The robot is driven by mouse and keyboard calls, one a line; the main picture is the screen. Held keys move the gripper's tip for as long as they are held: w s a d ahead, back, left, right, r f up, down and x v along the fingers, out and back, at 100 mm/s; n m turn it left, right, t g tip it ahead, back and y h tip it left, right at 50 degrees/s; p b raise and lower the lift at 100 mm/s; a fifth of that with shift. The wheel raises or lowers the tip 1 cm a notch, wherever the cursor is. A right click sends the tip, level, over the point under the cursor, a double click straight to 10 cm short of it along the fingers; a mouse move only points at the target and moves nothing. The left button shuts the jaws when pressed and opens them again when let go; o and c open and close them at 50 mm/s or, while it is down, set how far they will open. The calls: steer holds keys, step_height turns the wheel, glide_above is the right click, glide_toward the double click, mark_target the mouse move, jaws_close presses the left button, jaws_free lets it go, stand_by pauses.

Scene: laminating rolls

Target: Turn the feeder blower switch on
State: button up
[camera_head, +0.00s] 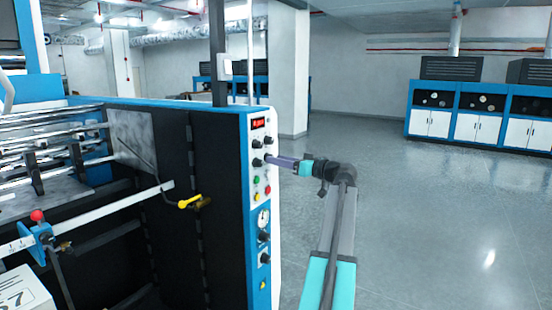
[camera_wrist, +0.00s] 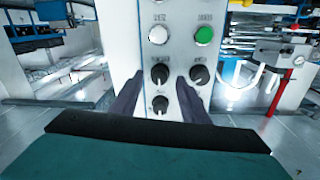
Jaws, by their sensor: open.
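The white control panel (camera_head: 261,165) stands on the front edge of the blue and black machine. Its black rotary switches show close up in the wrist view: an upper-left knob (camera_wrist: 159,73), an upper-right knob (camera_wrist: 199,75) and a lower knob (camera_wrist: 160,104). The labels are too small to read, so I cannot tell which is the feeder blower switch. My gripper (camera_wrist: 160,77) is open, with its dark fingers on either side of the upper-left and lower knobs. Contact cannot be told. In the head view my gripper (camera_head: 270,161) reaches the panel from the right.
A white button (camera_wrist: 158,34) and a green button (camera_wrist: 204,35) sit above the knobs in the wrist view. The floor at right is clear.

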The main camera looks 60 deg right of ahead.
steer(key=shift+w, duration=0.75)
